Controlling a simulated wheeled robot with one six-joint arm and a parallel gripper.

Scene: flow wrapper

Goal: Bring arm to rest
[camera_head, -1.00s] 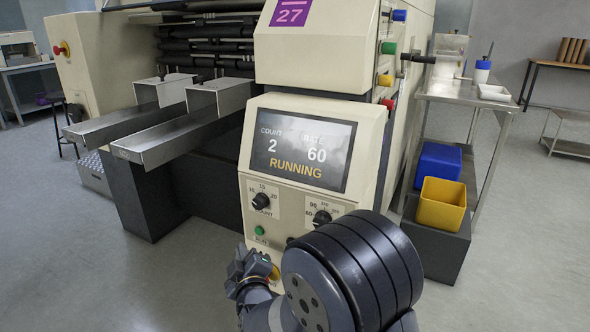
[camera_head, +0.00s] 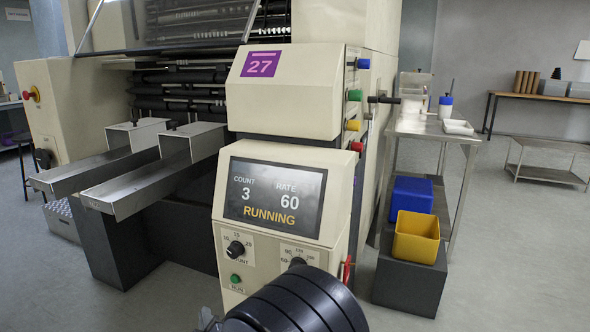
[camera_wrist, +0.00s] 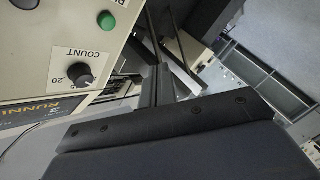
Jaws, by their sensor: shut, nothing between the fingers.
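My gripper (camera_wrist: 158,84) shows in the wrist view as dark fingers pointing away from the camera, closed together with nothing held. In the head view my dark arm is at the bottom centre, in front of the machine's control panel, and the fingers are hidden or out of frame. The cream control panel (camera_head: 222,232) has a screen (camera_head: 270,196) reading count 3, rate 60, RUNNING. Its count dial (camera_head: 234,248) and green run button (camera_head: 235,279) also show in the wrist view, as the dial (camera_wrist: 79,73) and button (camera_wrist: 106,21), left of the fingers and apart from them.
Two metal chutes (camera_head: 120,189) stick out left of the panel. To the right are a blue bin (camera_head: 411,198), a yellow bin (camera_head: 417,237) on a dark block (camera_head: 405,287), and a metal side table (camera_head: 425,131). Open floor lies at the far right.

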